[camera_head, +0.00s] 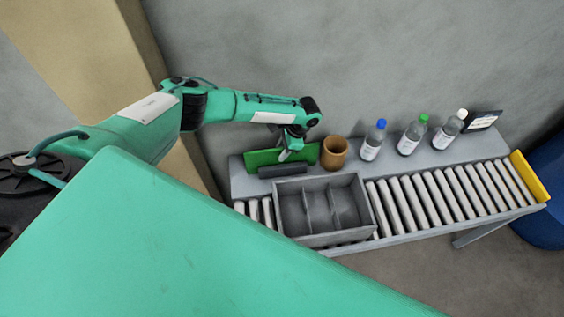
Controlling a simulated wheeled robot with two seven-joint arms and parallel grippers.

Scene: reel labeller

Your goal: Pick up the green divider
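The green divider (262,157) is a flat green panel standing upright at the left end of the grey shelf, behind a dark block (284,170). My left gripper (285,154) points down at the right part of the divider and hides some of it. It is small in this view, and I cannot tell whether its fingers are open or shut, or whether they touch the divider. My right gripper is not in view.
A brown cup (334,153) stands close right of the divider. Bottles with blue (373,141), green (412,136) and white (449,131) caps and a small screen (483,121) follow. A grey compartment bin (307,238) sits on the roller conveyor (437,199) in front.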

